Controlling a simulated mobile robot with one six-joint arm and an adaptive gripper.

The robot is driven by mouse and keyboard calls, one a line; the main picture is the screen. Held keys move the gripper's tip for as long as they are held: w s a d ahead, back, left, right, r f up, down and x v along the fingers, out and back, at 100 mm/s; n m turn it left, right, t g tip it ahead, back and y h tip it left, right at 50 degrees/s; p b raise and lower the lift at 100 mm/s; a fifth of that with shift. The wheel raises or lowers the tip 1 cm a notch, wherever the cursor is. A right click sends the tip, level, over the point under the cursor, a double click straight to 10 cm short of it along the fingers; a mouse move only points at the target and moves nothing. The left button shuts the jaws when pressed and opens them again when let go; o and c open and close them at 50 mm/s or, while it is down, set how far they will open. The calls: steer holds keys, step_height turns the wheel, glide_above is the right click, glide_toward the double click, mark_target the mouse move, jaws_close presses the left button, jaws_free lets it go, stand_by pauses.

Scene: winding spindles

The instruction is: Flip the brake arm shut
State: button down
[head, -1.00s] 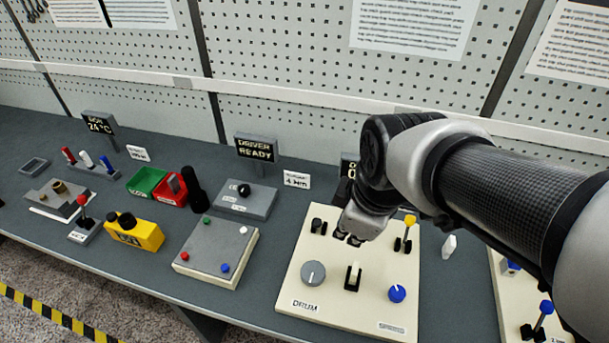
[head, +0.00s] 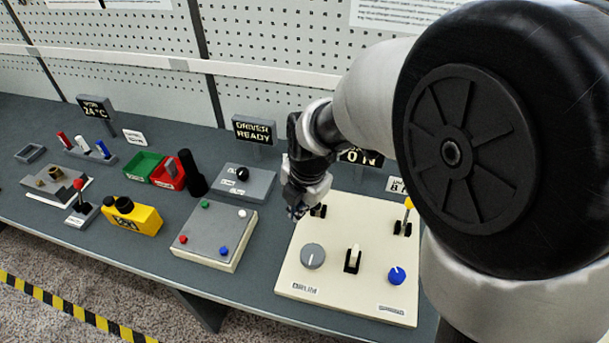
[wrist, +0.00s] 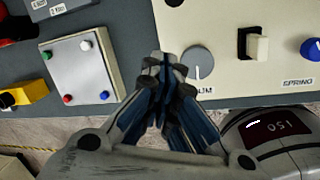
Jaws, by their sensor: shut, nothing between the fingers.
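The cream drum panel (head: 327,267) carries a black fitting (head: 319,211) at its upper left, a white-tipped lever (head: 353,258) at front middle and a yellow-tipped lever (head: 407,217) at upper right. None has a readable label naming the brake arm, so I cannot tell which it is. My gripper (head: 297,211) is shut and empty over the panel's upper left edge, close beside the black fitting and partly covering it. In the wrist view the shut fingertips (wrist: 164,62) appear left of the grey drum knob (wrist: 198,62); contact cannot be told.
The blue spring knob (head: 397,275) sits at the panel's front right. Left of the panel is a grey button box (head: 217,234); behind it is a grey knob box (head: 243,182). A black cylinder (head: 191,173) stands further left. My arm hides the right side of the bench.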

steer(key=shift+f, duration=0.1)
steer(key=b+x, duration=0.3)
steer(key=x, duration=0.7)
steer(key=shift+f+b, duration=0.15)
steer(key=shift+b, duration=0.15)
steer(key=shift+w+d+r, duration=0.85)
steer(key=shift+w+d, duration=0.15)
steer(key=shift+d, duration=0.15)
steer(key=shift+w+d+r, duration=0.2)
steer(key=shift+w, duration=0.05)
